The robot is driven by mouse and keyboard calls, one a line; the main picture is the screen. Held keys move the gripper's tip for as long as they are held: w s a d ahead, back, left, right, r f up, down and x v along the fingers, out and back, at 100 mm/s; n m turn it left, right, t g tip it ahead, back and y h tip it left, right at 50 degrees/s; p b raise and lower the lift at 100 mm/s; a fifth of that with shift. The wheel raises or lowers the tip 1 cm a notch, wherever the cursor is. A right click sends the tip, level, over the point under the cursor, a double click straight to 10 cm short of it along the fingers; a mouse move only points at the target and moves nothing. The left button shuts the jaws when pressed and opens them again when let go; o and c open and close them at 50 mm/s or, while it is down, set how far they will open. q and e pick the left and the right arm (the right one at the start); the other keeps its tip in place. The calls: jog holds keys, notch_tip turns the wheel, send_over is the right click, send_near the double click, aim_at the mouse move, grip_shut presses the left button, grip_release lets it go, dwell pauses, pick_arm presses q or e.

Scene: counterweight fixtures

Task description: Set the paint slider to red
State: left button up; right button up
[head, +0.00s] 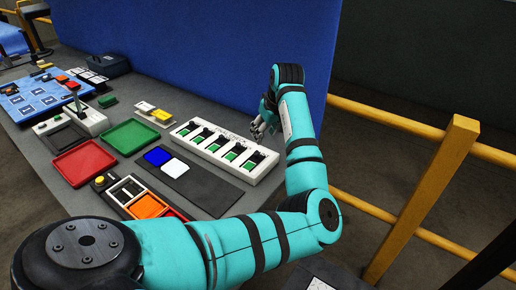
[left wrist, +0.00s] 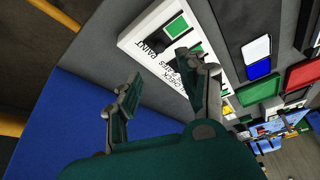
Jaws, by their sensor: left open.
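A white panel (head: 218,152) with a row of several black parts, each beside a green patch, lies along the right side of the bench. Its near end shows in the left wrist view (left wrist: 136,37), where the word PAINT (left wrist: 157,47) is partly readable beside other lettering. A green patch (left wrist: 176,28) shows at that end. I cannot tell the exact slider position. My left gripper (head: 262,127) is open and empty behind the panel's right part; in the wrist view its fingers (left wrist: 158,67) point at the panel, one overlapping it. My right gripper is out of view.
A blue partition (head: 210,50) stands close behind the panel and gripper. A grey pad with blue and white tiles (head: 172,165), green tray (head: 132,136), red tray (head: 83,163) and orange tray (head: 146,206) lie left of the panel. Yellow rails (head: 400,124) stand right.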

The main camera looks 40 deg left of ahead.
aim_at(257, 153)
pick_arm(q)
jog(key=p+x, duration=0.1)
jog(key=x, duration=0.8)
jog(key=shift+a+f, duration=0.3)
jog(key=shift+w+a+f, duration=0.15)
jog(key=shift+f, duration=0.4)
grip_shut()
